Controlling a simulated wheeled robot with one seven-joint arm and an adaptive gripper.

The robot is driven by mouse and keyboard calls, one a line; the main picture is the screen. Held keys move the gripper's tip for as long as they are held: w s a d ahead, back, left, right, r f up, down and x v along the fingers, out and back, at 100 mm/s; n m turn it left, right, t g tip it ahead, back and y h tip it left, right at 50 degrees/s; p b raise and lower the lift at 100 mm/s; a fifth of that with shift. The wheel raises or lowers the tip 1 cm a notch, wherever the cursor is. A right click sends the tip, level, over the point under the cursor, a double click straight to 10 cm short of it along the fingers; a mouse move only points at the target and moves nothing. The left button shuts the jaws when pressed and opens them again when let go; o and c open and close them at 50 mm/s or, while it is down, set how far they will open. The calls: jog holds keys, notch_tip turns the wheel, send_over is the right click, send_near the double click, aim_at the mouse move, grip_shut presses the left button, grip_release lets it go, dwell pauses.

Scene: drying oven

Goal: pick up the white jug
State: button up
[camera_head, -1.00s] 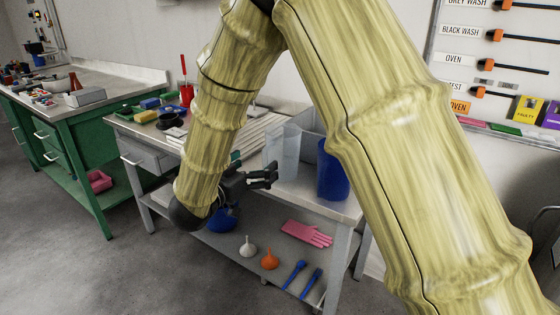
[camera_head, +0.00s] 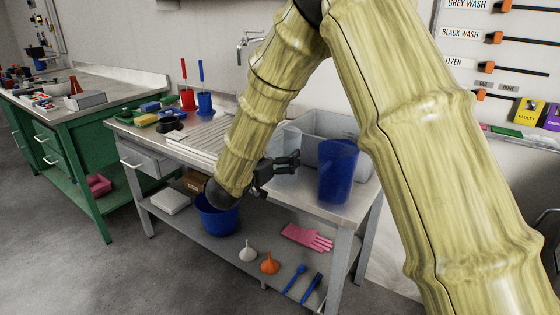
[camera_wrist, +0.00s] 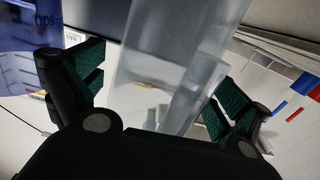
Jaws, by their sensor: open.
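The white jug is translucent and stands at the front of the sink bench. In the head view the jug (camera_head: 290,139) shows just behind my gripper (camera_head: 281,166), which partly covers its lower part. In the wrist view the jug (camera_wrist: 160,65) fills the space between the two green-padded fingers of my gripper (camera_wrist: 155,92). The fingers are open, one on each side of the jug. A gap shows on the left side; on the right the finger is close to the jug, and I cannot tell if it touches.
A blue jug (camera_head: 338,170) stands to the right of the white jug. A grey basin (camera_head: 325,124) is behind them. The lower shelf holds a blue bucket (camera_head: 217,218), funnels and a pink glove (camera_head: 307,237). A drainboard (camera_head: 205,137) lies to the left.

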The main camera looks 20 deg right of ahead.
jog(key=c, duration=0.8)
